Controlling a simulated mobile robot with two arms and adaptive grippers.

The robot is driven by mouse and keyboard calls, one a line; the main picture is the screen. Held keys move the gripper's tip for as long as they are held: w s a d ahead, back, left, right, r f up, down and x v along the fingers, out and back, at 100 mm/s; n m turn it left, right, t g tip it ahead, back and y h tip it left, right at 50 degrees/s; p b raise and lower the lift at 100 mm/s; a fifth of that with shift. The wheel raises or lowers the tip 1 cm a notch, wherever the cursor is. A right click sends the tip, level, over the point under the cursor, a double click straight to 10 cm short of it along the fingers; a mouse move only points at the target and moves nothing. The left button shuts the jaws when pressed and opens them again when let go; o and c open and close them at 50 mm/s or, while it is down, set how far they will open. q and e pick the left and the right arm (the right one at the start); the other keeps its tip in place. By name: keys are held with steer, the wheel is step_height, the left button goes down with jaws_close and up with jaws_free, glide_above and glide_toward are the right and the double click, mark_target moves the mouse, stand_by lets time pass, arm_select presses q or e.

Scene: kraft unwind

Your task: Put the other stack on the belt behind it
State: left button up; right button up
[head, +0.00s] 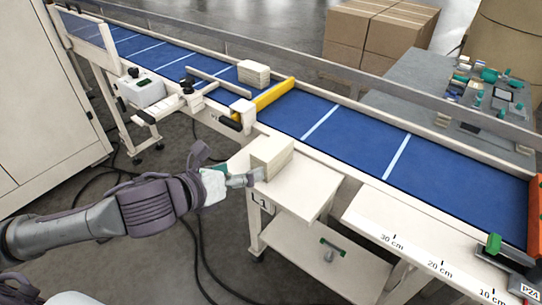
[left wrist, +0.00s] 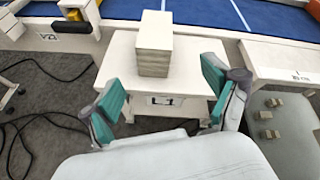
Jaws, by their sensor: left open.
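A pale stack of flat pieces (head: 272,157) stands upright on the small white L1 table (head: 318,185), in front of the blue belt. It also shows in the left wrist view (left wrist: 154,45). My left gripper (head: 248,178) is at the stack's near left side. In the left wrist view its teal-padded fingers (left wrist: 160,78) are spread wide, with the stack ahead and between their lines; nothing is held. Another pale stack (head: 254,72) lies on the blue belt (head: 345,128), beyond the yellow bar. My right gripper is not in view.
The belt directly behind the table is clear. A white rail edges the belt. A ruler-marked table (head: 420,250) stands at right. Cartons (head: 375,38) stand beyond the belt.

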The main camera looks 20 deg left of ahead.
mark_target(269, 149)
arm_select(q)
steer(key=w+m, duration=0.1)
steer(key=w, duration=0.1)
steer(key=w+d+m, duration=0.1)
steer(key=w+m, duration=0.2)
steer(key=w, duration=0.2)
steer(key=shift+d+f+b, duration=0.1)
steer(key=shift+d+b, duration=0.25)
steer(key=shift+b, duration=0.05)
steer(key=shift+p+x, duration=0.3)
steer(key=shift+x, duration=0.5)
steer(key=p+x, duration=0.1)
steer(key=x, duration=0.2)
steer(key=shift+w+f, duration=0.2)
steer(key=shift+w, duration=0.15)
steer(key=shift+w+d+f, duration=0.15)
steer(key=shift+w+f, duration=0.05)
steer(key=shift+w, duration=0.1)
steer(key=shift+t, duration=0.3)
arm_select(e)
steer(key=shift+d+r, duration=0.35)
arm_select(q)
steer(key=shift+s, duration=0.1)
steer(key=shift+c, duration=0.3)
